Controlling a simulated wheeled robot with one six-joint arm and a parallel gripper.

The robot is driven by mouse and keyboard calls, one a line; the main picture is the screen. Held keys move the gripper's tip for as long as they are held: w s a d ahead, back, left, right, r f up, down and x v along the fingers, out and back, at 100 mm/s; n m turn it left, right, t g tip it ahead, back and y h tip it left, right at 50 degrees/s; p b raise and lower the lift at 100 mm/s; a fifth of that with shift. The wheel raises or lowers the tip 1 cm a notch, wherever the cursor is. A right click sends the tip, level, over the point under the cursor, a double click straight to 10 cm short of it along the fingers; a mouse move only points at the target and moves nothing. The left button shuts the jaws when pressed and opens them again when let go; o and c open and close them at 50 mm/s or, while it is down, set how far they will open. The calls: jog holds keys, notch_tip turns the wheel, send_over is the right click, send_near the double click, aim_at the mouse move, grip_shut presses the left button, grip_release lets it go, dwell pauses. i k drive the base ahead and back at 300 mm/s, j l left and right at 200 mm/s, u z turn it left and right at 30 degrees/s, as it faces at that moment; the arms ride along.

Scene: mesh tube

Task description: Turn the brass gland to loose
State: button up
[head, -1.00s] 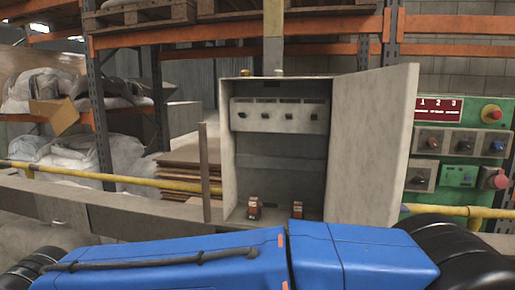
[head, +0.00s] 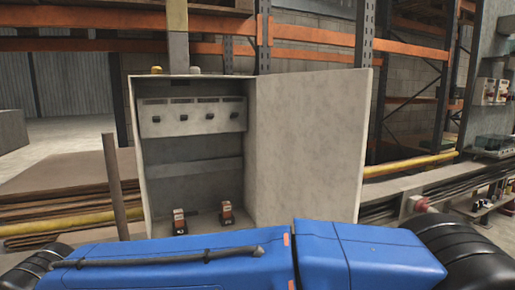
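A grey cabinet (head: 262,150) stands open ahead of me, its door swung out to the right. Two small fittings sit on its top edge. The left one (head: 156,69) is yellowish and looks like the brass gland. The other (head: 195,70) is paler and stands beside the foot of a vertical conduit (head: 178,40). Both are too small to tell how they are turned. My blue arm link crosses the bottom of the view. My gripper is out of view.
Inside the cabinet are a row of breakers (head: 192,116) and two small orange-and-black devices (head: 180,222) (head: 226,212). A thin post (head: 115,185) stands just left of it. A yellow rail (head: 410,164) and orange racking (head: 310,53) run behind. A cluttered bench (head: 480,190) is at right.

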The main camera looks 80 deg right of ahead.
aim_at(156, 70)
jog(key=z, duration=1.85)
